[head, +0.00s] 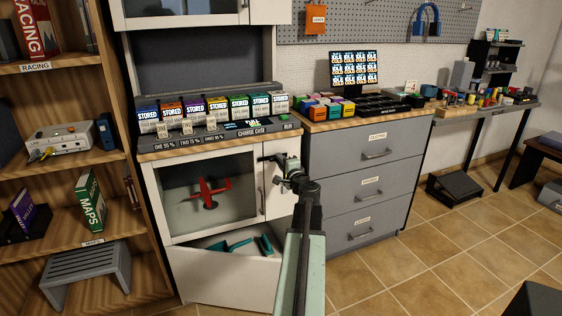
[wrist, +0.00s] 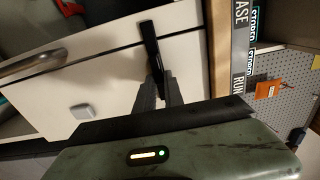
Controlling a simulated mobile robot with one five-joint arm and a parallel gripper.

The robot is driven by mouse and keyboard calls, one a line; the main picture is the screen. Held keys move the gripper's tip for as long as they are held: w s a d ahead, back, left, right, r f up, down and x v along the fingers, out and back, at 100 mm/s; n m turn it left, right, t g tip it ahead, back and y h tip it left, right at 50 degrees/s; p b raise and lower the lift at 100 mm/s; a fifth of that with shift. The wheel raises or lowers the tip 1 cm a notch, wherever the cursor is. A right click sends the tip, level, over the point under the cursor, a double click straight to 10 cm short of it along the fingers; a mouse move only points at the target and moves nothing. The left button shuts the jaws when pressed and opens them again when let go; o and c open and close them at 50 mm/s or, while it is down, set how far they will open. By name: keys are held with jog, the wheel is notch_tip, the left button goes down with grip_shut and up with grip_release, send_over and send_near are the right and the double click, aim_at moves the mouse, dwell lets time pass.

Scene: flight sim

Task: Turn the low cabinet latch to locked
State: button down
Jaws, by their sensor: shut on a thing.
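The low cabinet (head: 175,226) is white, with a glass-front door (head: 195,190) on its left and a narrow white panel on its right. The latch, a short black bar (wrist: 150,42), shows in the wrist view near the cabinet's upper edge. My gripper (wrist: 162,82) has its dark fingers shut on the bar's near end. In the head view my gripper (head: 277,162) is at the upper right of the cabinet, just below the counter. There my wrist and fingers partly hide the latch, and its lock marking cannot be read.
An open lower drawer (head: 215,275) with teal items juts out below the glass door. A metal door handle (wrist: 32,65) is close by in the wrist view. Grey drawers (head: 365,185) stand to the right. The tiled floor (head: 440,265) at right is mostly clear.

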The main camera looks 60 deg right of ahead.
jog(key=c, duration=1.4)
grip_release()
jog(key=shift+s+d, duration=0.1)
jog(key=shift+s, duration=0.05)
jog(key=shift+c, duration=0.2)
jog(key=v, duration=0.7)
jog(key=shift+s+a, duration=0.25)
jog(key=shift+a, duration=0.05)
jog(key=shift+w, duration=0.1)
